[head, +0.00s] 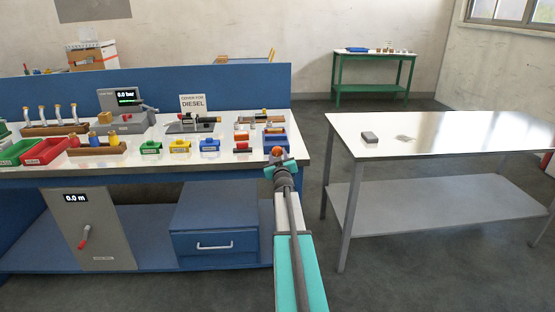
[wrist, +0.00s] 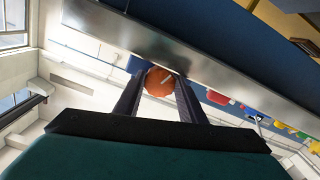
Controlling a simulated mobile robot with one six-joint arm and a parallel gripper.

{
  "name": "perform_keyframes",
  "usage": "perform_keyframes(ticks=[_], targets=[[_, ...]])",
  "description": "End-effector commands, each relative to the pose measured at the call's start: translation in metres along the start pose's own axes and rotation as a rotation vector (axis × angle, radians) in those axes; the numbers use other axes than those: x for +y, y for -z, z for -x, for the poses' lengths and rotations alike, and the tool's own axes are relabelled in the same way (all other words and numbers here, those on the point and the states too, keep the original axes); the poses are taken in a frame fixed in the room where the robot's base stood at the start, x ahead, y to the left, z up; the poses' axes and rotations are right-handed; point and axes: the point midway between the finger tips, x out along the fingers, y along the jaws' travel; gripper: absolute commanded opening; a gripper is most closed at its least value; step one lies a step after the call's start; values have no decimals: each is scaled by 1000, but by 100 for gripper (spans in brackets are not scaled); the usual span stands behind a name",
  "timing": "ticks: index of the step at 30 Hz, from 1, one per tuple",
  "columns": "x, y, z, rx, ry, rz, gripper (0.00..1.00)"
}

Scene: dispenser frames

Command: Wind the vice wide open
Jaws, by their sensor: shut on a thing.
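My gripper (head: 279,160) is at the front right corner of the white-topped bench, shut on a round orange piece (head: 277,151). In the wrist view the orange piece (wrist: 160,82) sits between the two dark fingers near their tips, with a small pale mark on it. I cannot make out a vice for certain. A dark device with a black cylinder (head: 206,120) stands on the bench by the diesel sign, left of my gripper; it is too small to identify.
The bench also holds a grey unit with a display (head: 124,98), a red bin (head: 45,151) and several small coloured blocks. Below are a panel with a red crank (head: 85,237) and a blue drawer (head: 215,220). A mostly clear table (head: 450,140) stands right across an open floor gap.

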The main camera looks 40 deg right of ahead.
Motion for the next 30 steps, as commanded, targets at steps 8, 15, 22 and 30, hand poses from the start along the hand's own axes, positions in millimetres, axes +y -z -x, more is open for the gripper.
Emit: perform_keyframes(ticks=[8, 15, 22, 30], targets=[[0, 3, -1, 6, 1, 36, 14], [0, 4, -1, 7, 1, 35, 14], [0, 3, -1, 5, 1, 34, 44], [0, 1, 2, 2, 1, 34, 44]])
